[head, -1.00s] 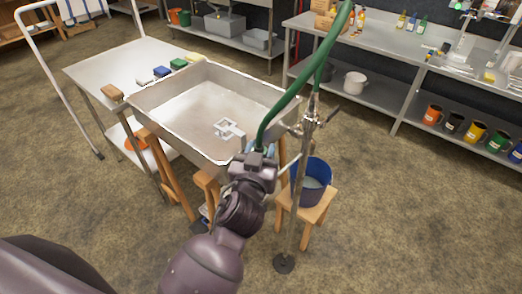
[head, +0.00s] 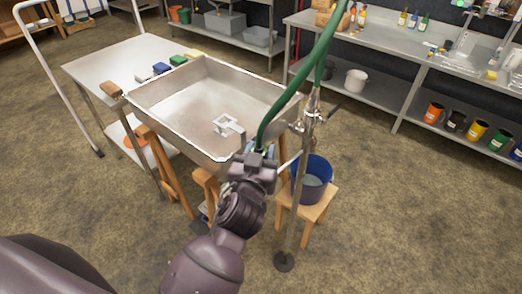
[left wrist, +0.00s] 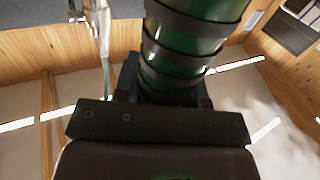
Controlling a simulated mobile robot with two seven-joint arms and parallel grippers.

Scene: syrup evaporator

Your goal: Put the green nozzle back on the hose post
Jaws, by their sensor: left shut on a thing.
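My left gripper (head: 258,157) is shut on the green nozzle, just in front of the near corner of the pan and left of the hose post. In the left wrist view the nozzle (left wrist: 190,45) is a green cylinder with dark bands between the jaws. In the head view the gripper mostly hides it; the green hose (head: 295,100) rises from it to the upper right. The hose post (head: 293,220) is a thin metal pole with fittings near its top and a round dark base. The nozzle is apart from the post's top. My right gripper is not in view.
A large steel pan (head: 180,108) on a wooden stand lies behind the gripper. A blue bucket (head: 318,185) stands on a wooden stool (head: 322,212) close behind the post. A steel table (head: 100,68) is at left, a long steel bench (head: 400,45) at back right. The right floor is clear.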

